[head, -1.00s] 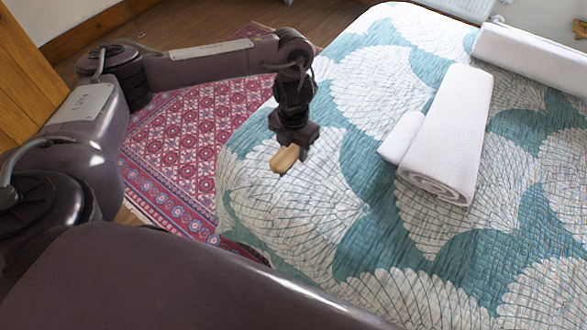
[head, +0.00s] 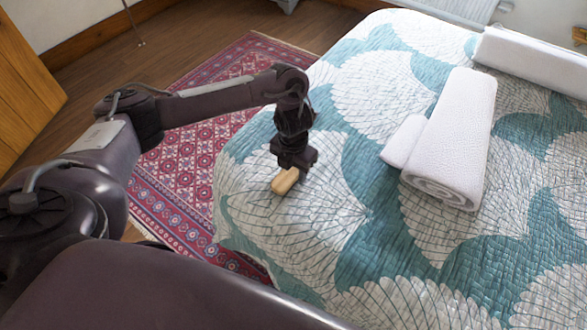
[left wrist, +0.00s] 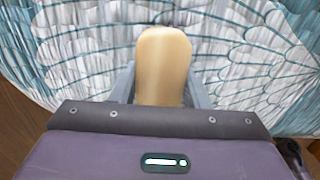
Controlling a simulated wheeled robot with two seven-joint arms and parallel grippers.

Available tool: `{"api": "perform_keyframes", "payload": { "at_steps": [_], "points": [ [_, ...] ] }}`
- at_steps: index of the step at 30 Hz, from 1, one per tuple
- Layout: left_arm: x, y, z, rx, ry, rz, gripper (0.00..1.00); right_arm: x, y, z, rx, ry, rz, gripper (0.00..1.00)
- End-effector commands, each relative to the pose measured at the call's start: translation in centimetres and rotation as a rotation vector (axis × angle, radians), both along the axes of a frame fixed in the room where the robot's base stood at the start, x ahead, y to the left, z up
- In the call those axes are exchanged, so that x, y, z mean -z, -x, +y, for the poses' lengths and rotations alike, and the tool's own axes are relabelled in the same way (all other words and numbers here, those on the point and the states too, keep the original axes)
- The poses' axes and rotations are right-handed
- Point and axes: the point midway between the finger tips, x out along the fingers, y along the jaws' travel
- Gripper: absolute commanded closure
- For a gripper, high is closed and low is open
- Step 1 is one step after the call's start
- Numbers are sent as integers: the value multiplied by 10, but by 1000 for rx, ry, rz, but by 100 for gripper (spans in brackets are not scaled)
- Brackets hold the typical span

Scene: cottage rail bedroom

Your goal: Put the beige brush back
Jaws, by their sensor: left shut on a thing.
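The beige brush (head: 285,181) is in my left gripper (head: 292,170), over the near left part of the bed in the head view. In the left wrist view the brush (left wrist: 163,62) stands out between the two grey fingers (left wrist: 160,85), which are shut on it. The bed's patterned quilt lies behind it. Whether the brush touches the quilt is unclear. Only its smooth pale tan side shows; any bristles are hidden. My right gripper is in neither view.
The bed (head: 350,230) has a teal and white quilt. A rolled white towel (head: 455,140) with a smaller white roll (head: 404,142) beside it lies on the bed. Another white roll (head: 535,62) lies farther back. A red patterned rug (head: 185,165) covers the floor at the left.

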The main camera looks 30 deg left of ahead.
Motion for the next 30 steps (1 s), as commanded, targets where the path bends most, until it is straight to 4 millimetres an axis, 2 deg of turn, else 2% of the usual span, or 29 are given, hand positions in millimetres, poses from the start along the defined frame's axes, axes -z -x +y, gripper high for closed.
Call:
{"api": "perform_keyframes", "payload": {
  "at_steps": [1, 6, 14, 17, 20, 30],
  "points": [
    [2, 0, 0, 0, 0, 0, 57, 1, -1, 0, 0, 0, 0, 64],
    [1, 0, 0, 0, 0, 1, 37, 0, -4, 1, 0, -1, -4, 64],
    [0, 0, 0, 0, 0, 0, 37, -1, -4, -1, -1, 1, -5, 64],
    [-7, 0, 0, 0, 0, -1, 37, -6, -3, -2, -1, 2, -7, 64],
    [-23, -2, 0, 1, 0, -4, 37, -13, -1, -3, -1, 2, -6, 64],
    [-95, -1, 1, 1, -1, -4, 37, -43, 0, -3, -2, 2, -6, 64]
  ]
}}
